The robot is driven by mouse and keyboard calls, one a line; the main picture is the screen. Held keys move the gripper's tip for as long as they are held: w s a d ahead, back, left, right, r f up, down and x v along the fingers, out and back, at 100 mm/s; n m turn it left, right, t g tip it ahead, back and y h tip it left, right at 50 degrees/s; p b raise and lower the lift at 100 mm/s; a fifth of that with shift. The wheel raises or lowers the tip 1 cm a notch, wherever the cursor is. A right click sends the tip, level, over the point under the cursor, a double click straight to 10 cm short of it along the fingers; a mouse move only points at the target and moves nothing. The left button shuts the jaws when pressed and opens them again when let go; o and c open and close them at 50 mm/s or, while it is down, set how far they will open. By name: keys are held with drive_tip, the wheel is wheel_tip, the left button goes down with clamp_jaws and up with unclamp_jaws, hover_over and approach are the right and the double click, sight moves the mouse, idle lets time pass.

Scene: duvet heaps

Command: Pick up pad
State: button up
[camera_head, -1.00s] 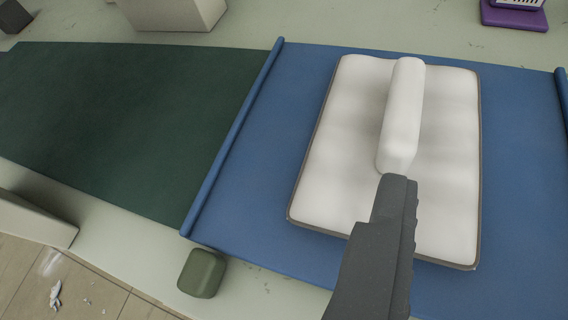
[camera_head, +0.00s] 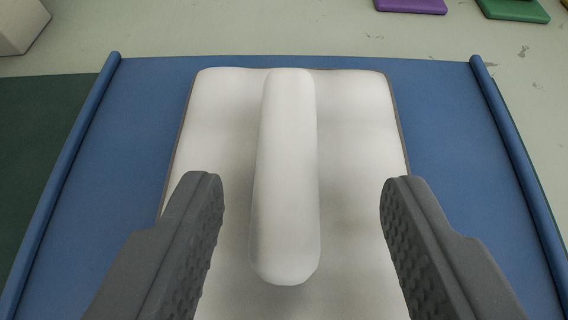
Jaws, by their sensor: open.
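The white pad (camera_head: 349,131) lies flat, with a thin grey edge. A rounded white ridge (camera_head: 286,170) stands up along its middle, running away from me. My gripper (camera_head: 302,182) is open, with one dark grey finger on each side of the ridge and a clear gap on both sides. Nothing is between the fingers but the ridge, and neither finger appears to touch it. The near part of the pad is cut off by the frame and partly hidden by the fingers.
The pad rests on a blue mat (camera_head: 446,133) with raised rolled edges left and right. A dark green surface (camera_head: 30,130) lies to the left. A purple block (camera_head: 411,5), a green block (camera_head: 514,9) and a pale box (camera_head: 20,25) are at the back.

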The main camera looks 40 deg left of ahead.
sight(285, 179)
drive_tip(key=x, duration=0.2)
drive_tip(key=b+x, duration=0.1)
drive_tip(key=shift+a+f, duration=0.2)
drive_tip(key=shift+a, duration=0.25)
drive_tip(key=shift+w+a+f, duration=0.25)
drive_tip(key=shift+w, duration=0.2)
clamp_jaws()
drive_tip(key=shift+r, duration=0.15)
